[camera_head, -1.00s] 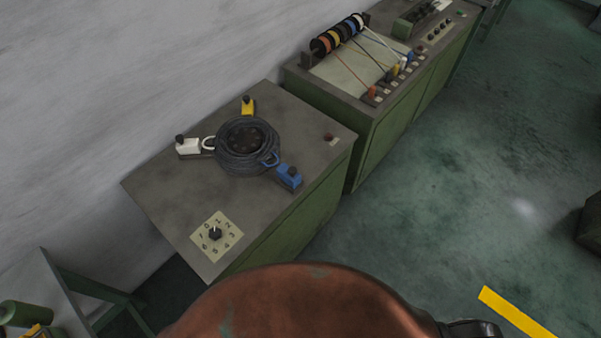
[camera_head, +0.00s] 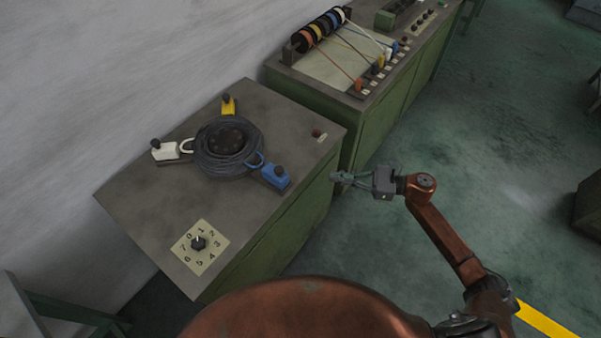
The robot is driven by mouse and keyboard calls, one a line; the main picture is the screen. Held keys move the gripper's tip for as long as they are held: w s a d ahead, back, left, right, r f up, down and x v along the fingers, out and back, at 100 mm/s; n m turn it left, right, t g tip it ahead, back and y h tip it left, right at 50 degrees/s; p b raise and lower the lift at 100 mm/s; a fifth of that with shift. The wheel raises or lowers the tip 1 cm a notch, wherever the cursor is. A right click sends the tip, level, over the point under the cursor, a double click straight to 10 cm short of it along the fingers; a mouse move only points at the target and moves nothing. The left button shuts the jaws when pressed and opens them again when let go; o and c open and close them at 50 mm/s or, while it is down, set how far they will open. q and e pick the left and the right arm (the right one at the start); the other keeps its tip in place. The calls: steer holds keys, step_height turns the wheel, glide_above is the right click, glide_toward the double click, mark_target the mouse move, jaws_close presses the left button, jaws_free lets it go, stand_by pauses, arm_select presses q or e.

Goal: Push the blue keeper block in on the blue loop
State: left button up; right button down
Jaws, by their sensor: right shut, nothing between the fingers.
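The blue keeper block (camera_head: 274,178) with a dark knob on top sits on the grey cabinet top near its right edge. The blue loop (camera_head: 254,160) stands at the right side of the dark coil (camera_head: 222,150), at the block's coil-side end. I cannot tell how far the block is in on the loop. My right gripper (camera_head: 338,177) is shut and empty, to the right of the block and beyond the cabinet's edge, apart from it. My left gripper is out of view.
A white block (camera_head: 163,151) with a white loop and a yellow block (camera_head: 228,105) also stand around the coil. A numbered dial (camera_head: 199,243) is at the cabinet's front. A second cabinet (camera_head: 378,135) with coloured spools stands behind.

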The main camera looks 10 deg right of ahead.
steer(key=p+x, duration=0.2)
steer(key=x, duration=1.2)
